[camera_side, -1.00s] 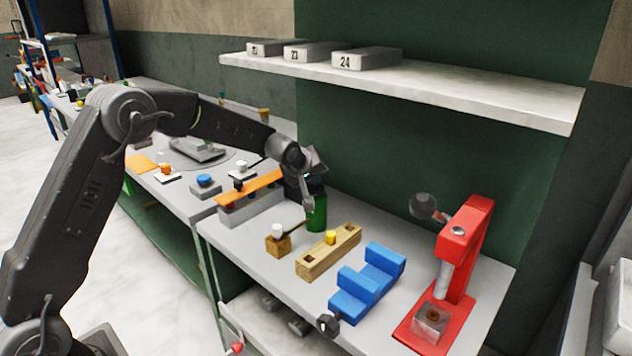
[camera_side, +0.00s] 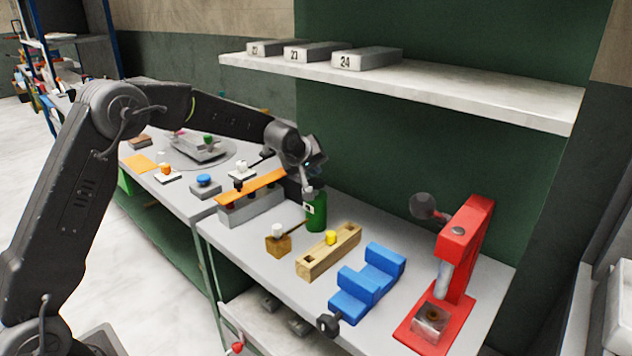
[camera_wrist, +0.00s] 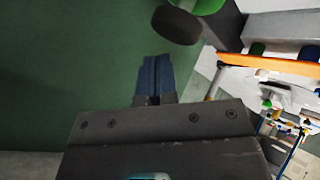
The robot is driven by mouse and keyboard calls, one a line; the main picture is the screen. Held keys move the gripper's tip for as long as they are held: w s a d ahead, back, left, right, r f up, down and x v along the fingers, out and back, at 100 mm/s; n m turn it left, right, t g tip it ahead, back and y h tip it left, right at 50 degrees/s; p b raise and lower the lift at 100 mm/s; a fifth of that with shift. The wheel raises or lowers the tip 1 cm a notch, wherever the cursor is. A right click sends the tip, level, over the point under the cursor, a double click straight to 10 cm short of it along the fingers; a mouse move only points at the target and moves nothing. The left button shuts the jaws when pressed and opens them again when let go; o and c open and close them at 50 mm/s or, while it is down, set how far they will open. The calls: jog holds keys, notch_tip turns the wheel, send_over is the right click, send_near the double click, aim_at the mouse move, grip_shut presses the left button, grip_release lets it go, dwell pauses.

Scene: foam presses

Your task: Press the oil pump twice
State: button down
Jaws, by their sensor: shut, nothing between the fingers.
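The oil pump is a green bottle (camera_side: 316,214) with a pale label, standing upright at the back of the bench by the green wall. Its top is partly hidden by my gripper in the side view. In the wrist view, a dark round pump head on a pale stem (camera_wrist: 175,25) shows just beyond my fingertips, with part of the green body at the top edge. My gripper (camera_side: 304,186) is shut and empty, its fingertips close over the bottle's top. In the wrist view the closed blue-grey fingers (camera_wrist: 154,68) appear apart from the pump head; contact cannot be told in the side view.
In front stand a small wooden block with a white knob (camera_side: 278,242), a wooden bar with a yellow button (camera_side: 330,248), a blue fixture (camera_side: 366,284) and a red press (camera_side: 462,250). An orange bar (camera_side: 250,187) lies left. A shelf (camera_side: 450,88) overhangs behind.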

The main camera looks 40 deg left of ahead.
aim_at(314, 181)
jog(key=shift+r, duration=2.55)
